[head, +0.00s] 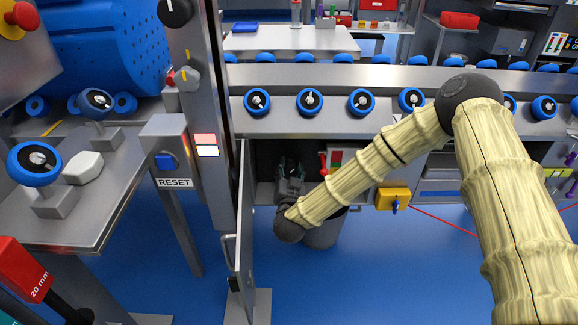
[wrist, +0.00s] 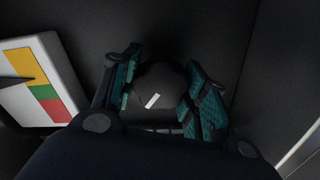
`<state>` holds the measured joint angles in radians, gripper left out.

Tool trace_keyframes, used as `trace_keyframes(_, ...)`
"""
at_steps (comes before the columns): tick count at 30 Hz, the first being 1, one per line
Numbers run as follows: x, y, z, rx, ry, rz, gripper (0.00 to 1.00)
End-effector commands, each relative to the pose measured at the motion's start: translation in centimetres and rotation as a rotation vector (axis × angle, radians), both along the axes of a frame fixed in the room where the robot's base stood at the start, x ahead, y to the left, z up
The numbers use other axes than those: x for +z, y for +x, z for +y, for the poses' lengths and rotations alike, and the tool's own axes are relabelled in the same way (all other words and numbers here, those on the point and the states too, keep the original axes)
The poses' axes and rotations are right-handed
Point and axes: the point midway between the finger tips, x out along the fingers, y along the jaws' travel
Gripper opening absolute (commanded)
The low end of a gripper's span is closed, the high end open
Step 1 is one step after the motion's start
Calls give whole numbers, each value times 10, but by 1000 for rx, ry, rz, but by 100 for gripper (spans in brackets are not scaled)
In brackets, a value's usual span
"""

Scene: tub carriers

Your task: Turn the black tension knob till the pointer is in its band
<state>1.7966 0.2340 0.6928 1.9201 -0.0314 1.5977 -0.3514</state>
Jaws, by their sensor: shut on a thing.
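The black tension knob (wrist: 158,88) shows in the wrist view, a dark dome with a white mark slanting up to the right. My gripper (wrist: 160,95) is shut on it, with teal-padded fingers on both sides. A white gauge plate (wrist: 62,62) stands left of the knob, with yellow, green and red bands. Its dark pointer (wrist: 14,80) comes in from the left, and its tip lies on the lower part of the yellow band, near the green. In the head view my gripper (head: 290,172) reaches into a dark open compartment; the knob cannot be made out there.
An open cabinet door (head: 244,220) stands just left of my forearm. Dark walls close in around the knob.

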Motion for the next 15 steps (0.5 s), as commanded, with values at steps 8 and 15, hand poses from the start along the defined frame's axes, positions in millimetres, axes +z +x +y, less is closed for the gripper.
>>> trace_keyframes(8, 0, 0, -1, -2, 263, 2, 20)
trace_keyframes(15, -1, 0, -2, -4, 487, 2, 20)
